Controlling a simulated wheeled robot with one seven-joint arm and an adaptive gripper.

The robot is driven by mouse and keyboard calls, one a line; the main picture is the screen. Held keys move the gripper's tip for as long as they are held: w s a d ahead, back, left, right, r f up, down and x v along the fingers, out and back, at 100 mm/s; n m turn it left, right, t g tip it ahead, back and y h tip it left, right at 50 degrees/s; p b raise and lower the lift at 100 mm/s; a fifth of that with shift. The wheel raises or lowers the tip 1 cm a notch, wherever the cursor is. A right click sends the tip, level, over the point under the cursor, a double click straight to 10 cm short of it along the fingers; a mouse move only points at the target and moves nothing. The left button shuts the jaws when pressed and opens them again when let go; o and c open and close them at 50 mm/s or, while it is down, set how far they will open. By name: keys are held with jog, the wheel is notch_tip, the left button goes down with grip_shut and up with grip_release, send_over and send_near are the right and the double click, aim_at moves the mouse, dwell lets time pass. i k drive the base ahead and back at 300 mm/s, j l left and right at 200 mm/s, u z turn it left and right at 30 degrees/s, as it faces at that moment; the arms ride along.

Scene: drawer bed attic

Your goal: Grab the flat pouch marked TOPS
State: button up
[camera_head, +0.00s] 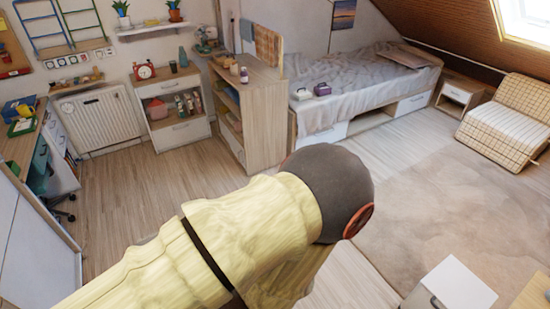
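Two small items lie side by side on the near end of the bed (345,105), on its grey cover. One is a pale, whitish item (301,94) with a dark patch. The other is a dark purple item (322,89) just to its right. Both are too small to read any marking, and I cannot tell if either is a flat pouch. My arm, in a yellow cover with a grey rounded joint, fills the lower middle of the view. My gripper is not in view, and the arm hides part of the floor.
A wooden shelf unit (265,119) stands against the bed's near left end, with small bottles on top. A rug (445,205) covers open floor at right. A white box-like piece (458,285) is at lower right, a folding chair (505,118) at far right, a desk (22,150) at left.

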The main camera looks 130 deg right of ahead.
aim_at(301, 95)
jog(key=k+l+z, duration=0.1)
jog(key=z, duration=0.35)
jog(key=k+l+z, duration=0.1)
jog(key=z, duration=0.35)
jog(key=l+z, duration=0.15)
jog(key=z, duration=0.3)
jog(key=l+z, duration=0.15)
jog(key=z, duration=0.3)
jog(key=k+l+z, duration=0.1)
jog(key=z, duration=0.3)
jog(key=l+z, duration=0.2)
jog(key=l, duration=0.25)
jog(key=i+l+z, duration=0.15)
jog(key=l, duration=0.3)
jog(key=i+l+z, duration=0.2)
jog(key=l, duration=0.25)
jog(key=l+z, duration=0.15)
jog(key=l, duration=0.3)
jog(key=i+l+z, duration=0.2)
jog(key=l, duration=0.2)
jog(key=i+l+z, duration=0.15)
jog(key=l, duration=0.25)
jog(key=i+l, duration=0.2)
jog(key=l, duration=0.15)
jog(key=i+l, duration=0.2)
jog(key=l, duration=0.15)
